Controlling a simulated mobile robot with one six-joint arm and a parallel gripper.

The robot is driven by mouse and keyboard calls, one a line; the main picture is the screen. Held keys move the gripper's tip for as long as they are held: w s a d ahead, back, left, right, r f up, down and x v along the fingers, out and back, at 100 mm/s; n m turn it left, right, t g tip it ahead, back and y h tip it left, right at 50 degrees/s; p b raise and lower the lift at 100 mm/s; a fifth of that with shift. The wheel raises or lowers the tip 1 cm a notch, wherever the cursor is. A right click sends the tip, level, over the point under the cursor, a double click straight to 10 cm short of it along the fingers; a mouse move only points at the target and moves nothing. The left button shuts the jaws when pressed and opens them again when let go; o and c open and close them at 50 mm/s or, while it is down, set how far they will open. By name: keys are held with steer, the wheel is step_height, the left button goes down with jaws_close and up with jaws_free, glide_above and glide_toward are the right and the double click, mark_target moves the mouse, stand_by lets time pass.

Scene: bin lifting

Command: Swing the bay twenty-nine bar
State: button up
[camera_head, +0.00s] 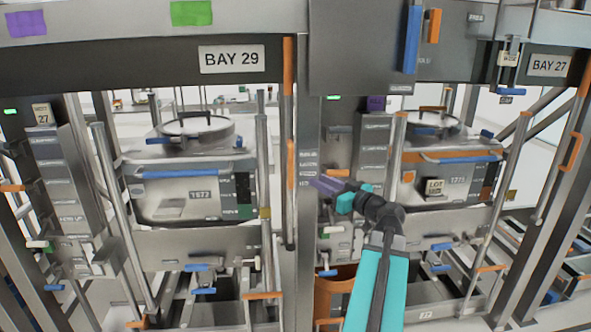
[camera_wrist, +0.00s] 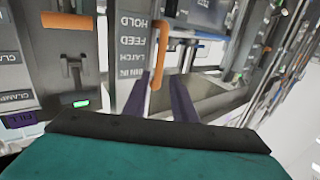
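The BAY 29 sign (camera_head: 231,58) is on the dark beam at upper left. A tall upright bar (camera_head: 289,110) with orange sections stands at the right side of that bay, beside the post. My gripper (camera_head: 322,185), with purple fingers, is a short way right of the bar's lower orange section. In the wrist view my gripper (camera_wrist: 162,76) is open, its two purple fingers apart. An orange handle (camera_wrist: 158,55) appears in line with the gap, close to the left finger. I cannot tell whether it lies between the fingers or beyond them.
A lidded bin (camera_head: 190,190) sits in bay 29, and another bin (camera_head: 445,180) in the bay to the right. A label panel (camera_head: 372,150) stands behind my gripper. The BAY 27 sign (camera_head: 548,66) is at far right. Steel posts and rails crowd both sides.

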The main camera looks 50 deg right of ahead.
mark_target(293, 168)
steer(key=w+p, duration=0.1)
steer(key=w, duration=0.2)
steer(key=w+d+p, duration=0.1)
steer(key=w+p, duration=0.1)
steer(key=w, duration=0.2)
steer(key=w+p, duration=0.1)
steer(key=w, duration=0.3)
steer(key=shift+w+d+r, duration=0.1)
steer(key=shift+w+d, duration=0.05)
steer(key=shift+w+p, duration=0.55)
steer(key=shift+w, duration=0.3)
jaws_close()
